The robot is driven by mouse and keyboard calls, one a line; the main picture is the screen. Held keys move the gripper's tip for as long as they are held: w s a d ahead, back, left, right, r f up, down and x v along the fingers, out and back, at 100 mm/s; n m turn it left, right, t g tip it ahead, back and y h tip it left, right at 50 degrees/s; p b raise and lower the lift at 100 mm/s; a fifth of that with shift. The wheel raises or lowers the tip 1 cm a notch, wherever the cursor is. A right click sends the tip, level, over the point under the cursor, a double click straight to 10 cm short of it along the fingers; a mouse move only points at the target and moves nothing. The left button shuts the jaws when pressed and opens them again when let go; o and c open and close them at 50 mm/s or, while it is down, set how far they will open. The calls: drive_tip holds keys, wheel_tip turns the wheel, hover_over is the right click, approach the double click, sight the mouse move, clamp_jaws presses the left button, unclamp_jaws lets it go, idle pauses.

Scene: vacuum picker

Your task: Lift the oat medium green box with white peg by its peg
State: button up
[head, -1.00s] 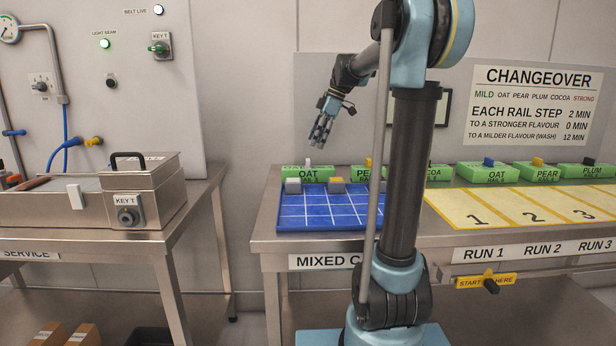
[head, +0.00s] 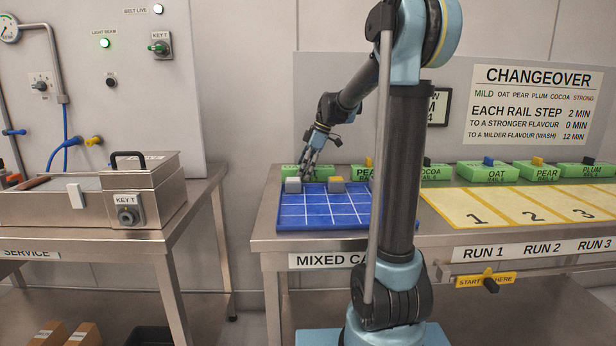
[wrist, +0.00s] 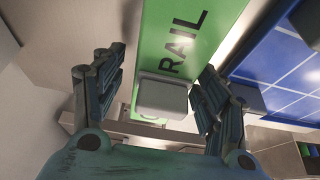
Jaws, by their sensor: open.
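The oat green box (head: 326,171) stands at the back left of the right table, behind the blue gridded tray. In the head view my gripper (head: 308,162) is low over it and hides its peg and most of its label. In the wrist view the green box (wrist: 178,35) shows the word RAIL, and its pale peg (wrist: 162,97) stands between the two fingers. My gripper (wrist: 163,65) is open, with a finger on each side of the peg. A gap shows on both sides, wider on the left.
The blue tray (head: 322,212) is just in front of the box and holds small grey blocks (head: 292,185) near its back edge. A pear box (head: 361,172) stands to the right. More green boxes (head: 497,173) line the back behind the yellow run lanes (head: 520,205).

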drive_tip(key=shift+a+f, duration=0.15)
drive_tip(key=shift+f, duration=0.2)
drive_tip(key=c, duration=1.2)
drive_tip(key=shift+r, duration=0.1)
drive_tip(key=shift+c, duration=0.2)
